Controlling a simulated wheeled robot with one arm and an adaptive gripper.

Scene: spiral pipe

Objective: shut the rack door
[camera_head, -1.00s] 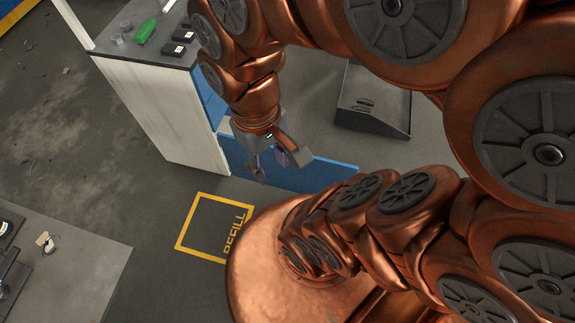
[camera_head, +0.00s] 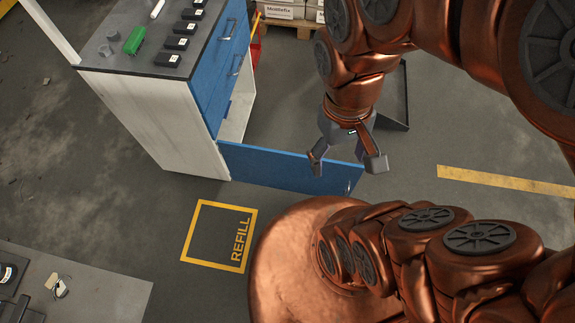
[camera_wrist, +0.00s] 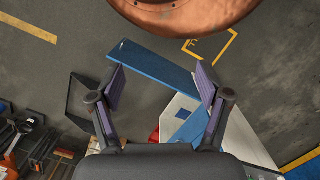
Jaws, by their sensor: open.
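The rack door (camera_head: 262,166) is a blue panel standing open, swung out from the low end of the white-sided cabinet (camera_head: 160,125). A small handle or latch shows near its free end. In the wrist view the door (camera_wrist: 152,60) runs slantwise past the fingertips. My gripper (camera_head: 346,167) is open and empty, above the free end of the door, and it hides part of its top edge. Both fingers of my gripper (camera_wrist: 160,82) show spread apart in the wrist view. I cannot tell whether a finger touches the door.
Blue drawers (camera_head: 228,60) above the door opening look shut. A green item (camera_head: 134,40) and several black boxes lie on the cabinet top. A dark grey bin (camera_head: 393,100) stands behind my gripper. Floor around the yellow REFILL square (camera_head: 218,207) is clear.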

